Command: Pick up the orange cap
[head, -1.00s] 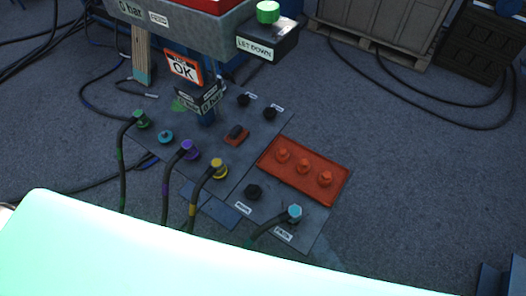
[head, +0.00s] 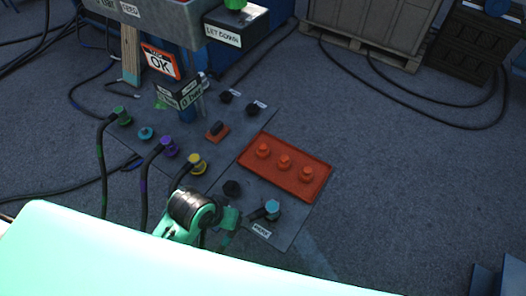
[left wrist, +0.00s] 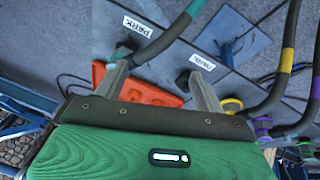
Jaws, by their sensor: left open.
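Several orange items show in the head view: a flat orange tray (head: 318,188) on the floor plate, with three orange caps standing in a row, the upper-left cap (head: 263,151), the middle cap (head: 284,161) and the lower-right cap (head: 306,173). My left gripper (left wrist: 158,70) is open and empty in the left wrist view, its two fingers apart. The orange tray (left wrist: 150,94) shows partly between and behind the fingers there; the caps cannot be made out clearly. In the head view my green left arm is left of and below the tray, apart from it. My right gripper is not in view.
A teal coupling (head: 272,209) with a dark hose stands just below the tray. A black fitting (head: 232,188) is left of it. Yellow (head: 196,164), purple (head: 169,147) and green (head: 121,116) couplings with hoses stand further left. Floor right of the tray is clear.

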